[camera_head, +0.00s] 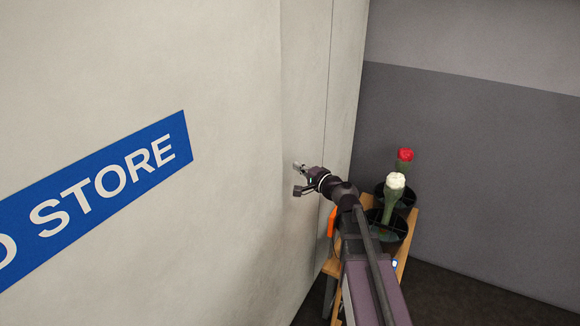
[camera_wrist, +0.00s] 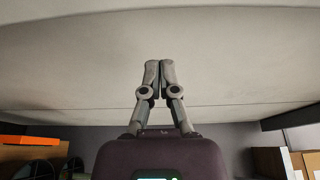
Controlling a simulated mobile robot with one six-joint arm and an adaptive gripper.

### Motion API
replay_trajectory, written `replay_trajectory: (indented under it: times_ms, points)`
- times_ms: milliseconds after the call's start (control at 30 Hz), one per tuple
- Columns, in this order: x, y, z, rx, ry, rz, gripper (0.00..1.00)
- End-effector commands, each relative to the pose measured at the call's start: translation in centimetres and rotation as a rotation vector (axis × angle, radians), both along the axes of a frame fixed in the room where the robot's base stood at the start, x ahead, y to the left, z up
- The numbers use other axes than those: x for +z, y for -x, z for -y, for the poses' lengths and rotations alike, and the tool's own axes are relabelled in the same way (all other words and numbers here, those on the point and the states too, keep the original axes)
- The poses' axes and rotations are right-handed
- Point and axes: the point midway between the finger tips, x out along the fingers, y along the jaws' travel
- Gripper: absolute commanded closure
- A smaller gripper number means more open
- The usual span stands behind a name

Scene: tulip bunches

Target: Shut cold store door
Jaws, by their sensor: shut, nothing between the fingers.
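The cold store's pale front (camera_head: 230,70) fills the left of the head view, with a blue sign (camera_head: 110,185) reading "STORE" after a cut-off letter. A fold or edge and a thin upright seam run down it near my gripper. The pale door panel (camera_head: 305,110) seems to lie between them, nearly flush with the surface beside it; I cannot tell whether it is fully closed. My gripper (camera_head: 298,165) is shut and empty, its tips at or very near this panel. In the wrist view, the closed fingers (camera_wrist: 160,66) point at a pale surface (camera_wrist: 70,70) crossed by a thin seam.
A wooden table (camera_head: 407,245) stands right of the panel, close under my arm. It holds black buckets (camera_head: 386,232) with red tulips (camera_head: 405,155) and white tulips (camera_head: 397,181). A grey wall (camera_head: 480,170) closes off the right; dark floor (camera_head: 470,295) shows below.

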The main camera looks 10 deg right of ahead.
Motion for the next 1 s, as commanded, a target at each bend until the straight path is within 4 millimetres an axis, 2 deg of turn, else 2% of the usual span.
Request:
replay_trajectory:
  times_ms: [33,100,400,600,1000]
  points:
    - [0.0,1.2,0.6,-0.002,0.0,0.0,1.0]
    - [0.0,2.2,1.3,-0.003,0.0,0.0,1.0]
    - [0.0,5.3,3.5,-0.001,0.0,0.0,1.0]
    - [0.0,6.0,4.0,-0.001,0.0,0.0,1.0]
    - [0.0,6.0,4.0,0.0,0.0,0.0,1.0]
